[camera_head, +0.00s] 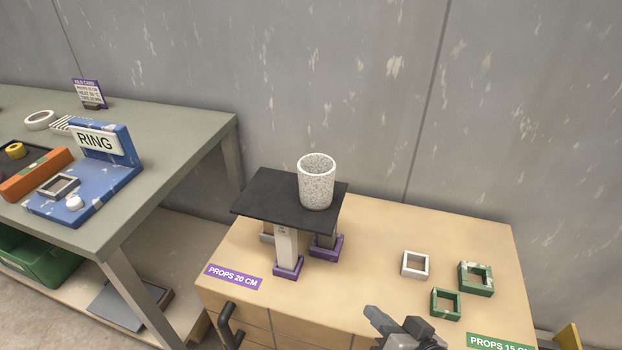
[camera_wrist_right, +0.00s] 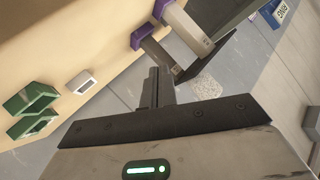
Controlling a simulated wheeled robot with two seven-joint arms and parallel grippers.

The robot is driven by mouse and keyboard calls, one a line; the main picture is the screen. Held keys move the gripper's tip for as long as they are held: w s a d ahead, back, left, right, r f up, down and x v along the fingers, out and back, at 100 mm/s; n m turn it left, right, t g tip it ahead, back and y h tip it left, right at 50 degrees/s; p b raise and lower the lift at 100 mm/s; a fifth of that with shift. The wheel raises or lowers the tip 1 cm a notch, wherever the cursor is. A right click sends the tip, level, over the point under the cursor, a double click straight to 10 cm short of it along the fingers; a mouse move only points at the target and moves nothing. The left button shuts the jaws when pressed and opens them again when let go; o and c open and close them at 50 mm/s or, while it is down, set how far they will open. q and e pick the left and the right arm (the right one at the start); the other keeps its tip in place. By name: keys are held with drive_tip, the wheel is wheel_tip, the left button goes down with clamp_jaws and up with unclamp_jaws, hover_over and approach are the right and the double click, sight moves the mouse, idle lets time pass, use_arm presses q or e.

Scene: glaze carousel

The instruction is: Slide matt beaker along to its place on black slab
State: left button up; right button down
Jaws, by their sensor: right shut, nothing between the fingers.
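The matt beaker (camera_head: 316,185) is white with dark speckles and stands upright on the black slab (camera_head: 268,200), towards its right side. The slab rests on props with purple feet, such as the front prop (camera_head: 287,250). My right gripper (camera_head: 374,316) is at the bottom of the head view, in front of and to the right of the slab, apart from it and the beaker. Its fingers are together and empty. In the right wrist view the shut fingers (camera_wrist_right: 157,88) point towards the props, and the speckled beaker (camera_wrist_right: 205,86) shows beyond them. My left gripper is not in view.
The slab stands on a wooden cabinet top (camera_head: 375,235). A white square ring (camera_head: 415,264) and two green ones (camera_head: 445,304) lie to the right. A grey-green table (camera_head: 185,130) with a blue RING stand (camera_head: 125,172) is at left. A wall rises behind.

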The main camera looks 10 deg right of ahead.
sight(316, 183)
drive_tip(key=w+d+r+m+t+y, duration=0.2)
drive_tip(key=w+d+r+m+t, duration=0.25)
drive_tip(key=w+r+m, duration=0.6)
use_arm(q)
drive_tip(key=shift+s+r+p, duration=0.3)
drive_tip(key=shift+p, duration=0.55)
use_arm(e)
drive_tip(key=s+a+x, duration=0.1)
drive_tip(key=a+x, duration=0.1)
drive_tip(key=x, duration=0.9)
drive_tip(key=shift+w+a+r, duration=0.25)
drive_tip(key=shift+a, duration=0.2)
